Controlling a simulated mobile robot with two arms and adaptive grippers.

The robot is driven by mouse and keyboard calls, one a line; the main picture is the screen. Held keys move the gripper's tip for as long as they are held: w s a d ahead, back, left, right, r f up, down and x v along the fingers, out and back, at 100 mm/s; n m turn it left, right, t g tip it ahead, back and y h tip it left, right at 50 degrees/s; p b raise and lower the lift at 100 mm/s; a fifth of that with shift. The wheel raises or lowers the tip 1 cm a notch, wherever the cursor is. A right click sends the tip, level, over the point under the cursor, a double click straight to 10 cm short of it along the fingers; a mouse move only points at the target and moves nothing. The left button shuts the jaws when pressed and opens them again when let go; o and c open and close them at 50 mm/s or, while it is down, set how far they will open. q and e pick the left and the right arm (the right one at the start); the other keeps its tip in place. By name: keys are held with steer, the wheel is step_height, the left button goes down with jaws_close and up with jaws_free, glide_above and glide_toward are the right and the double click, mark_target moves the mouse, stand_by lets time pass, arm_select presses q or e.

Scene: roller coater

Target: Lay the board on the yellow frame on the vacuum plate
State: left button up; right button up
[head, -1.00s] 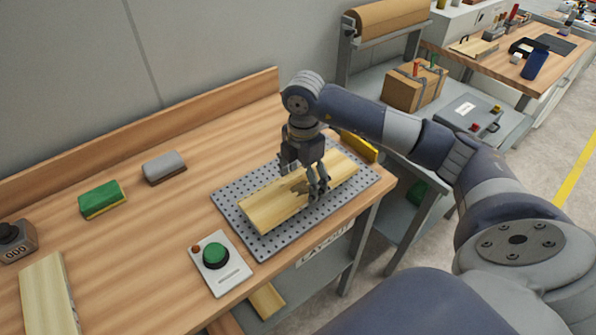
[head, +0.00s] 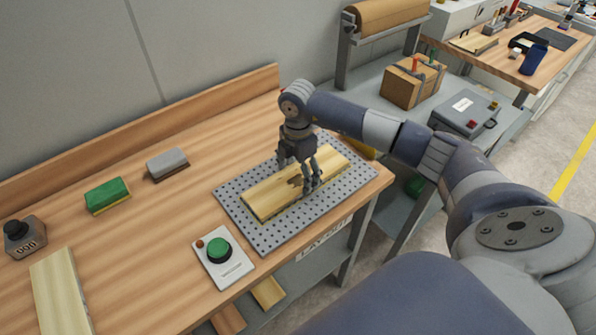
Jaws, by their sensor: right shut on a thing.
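The pale wooden board (head: 268,193), with a dark knot-like mark, is over the perforated grey vacuum plate (head: 275,238), lengthwise along it. My right gripper (head: 309,186) points down and is shut on the board, right of the board's middle. The board looks level and very close to the plate; whether it fully rests on what is below it I cannot tell. The yellow frame is mostly or wholly hidden under the board. My left gripper is out of view.
A control box with a green button (head: 218,249) stands in front of the plate. A green sponge (head: 107,195), a grey block (head: 167,164), a counter (head: 24,237) and another pale board (head: 62,293) lie on the left. A yellow object (head: 362,149) shows behind my right arm.

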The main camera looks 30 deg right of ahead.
mark_target(298, 177)
steer(key=shift+f, duration=0.15)
steer(key=o, duration=1.2)
step_height(298, 177, up, 12)
steer(key=b, duration=0.3)
steer(key=shift+r+b, duration=0.2)
steer(key=shift+b, duration=0.1)
